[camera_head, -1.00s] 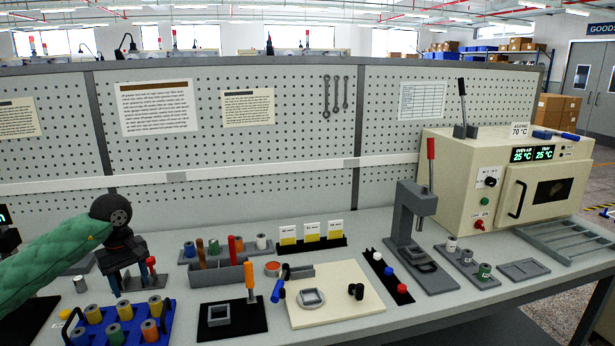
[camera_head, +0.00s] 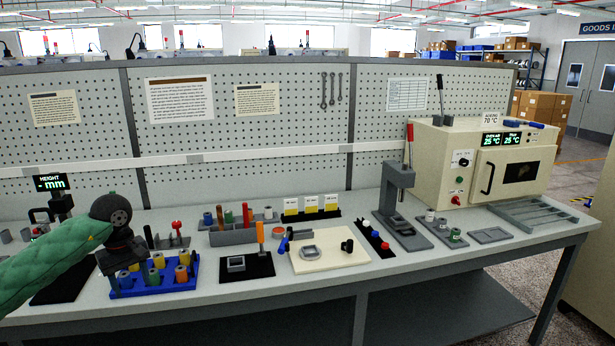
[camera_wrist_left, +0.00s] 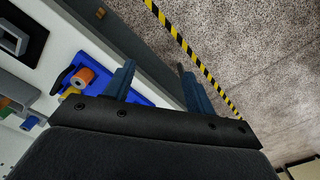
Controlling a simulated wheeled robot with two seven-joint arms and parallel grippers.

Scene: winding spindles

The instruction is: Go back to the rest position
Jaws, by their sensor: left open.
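My left gripper (camera_head: 112,280) hangs at the left end of the blue tray (camera_head: 155,292) in the head view, its arm reaching in from the left. In the left wrist view the two fingers (camera_wrist_left: 157,82) stand apart with nothing between them, pointing over the bench's front edge and the floor. The blue tray (camera_wrist_left: 138,94) partly shows behind one finger, with an orange spool (camera_wrist_left: 84,75) in it. The tray holds several coloured spools. Whether the fingers touch the tray is unclear. My right gripper is not in view.
Along the bench stand a grey bin (camera_head: 233,237), a cream board (camera_head: 325,262), a lever press (camera_head: 396,195) and an oven (camera_head: 470,165). A height display (camera_head: 52,183) stands at the far left. A perforated panel (camera_head: 240,150) closes the back. The bench's front strip is clear.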

